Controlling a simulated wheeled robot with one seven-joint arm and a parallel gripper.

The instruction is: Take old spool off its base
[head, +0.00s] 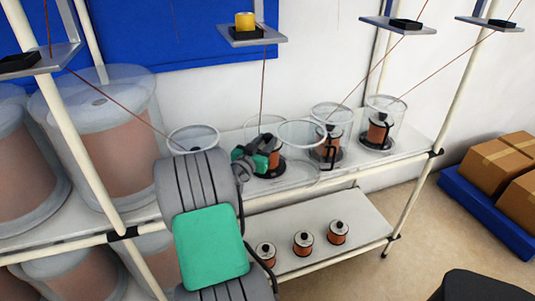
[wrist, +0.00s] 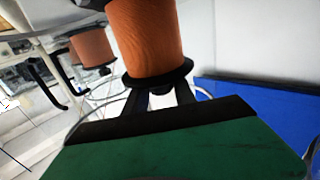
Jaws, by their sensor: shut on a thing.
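The old spool (head: 273,146) is copper-wound, in the middle of the upper shelf, above a round black base (head: 271,171). My gripper (head: 262,152), green and black, is at its upper left in the head view and is shut on it. In the wrist view the spool (wrist: 147,38) fills the top centre, its black flange against my black fingers (wrist: 160,96). The exact grip point is partly hidden. I cannot tell whether the spool touches its base.
Clear cylinders stand around the neighbouring spools (head: 327,148) and (head: 379,130) to the right. A clear cover (head: 302,133) is close by my gripper. Several small spools (head: 303,243) sit on the lower shelf. A yellow spool (head: 245,20) is on a ledge above, with a wire running down.

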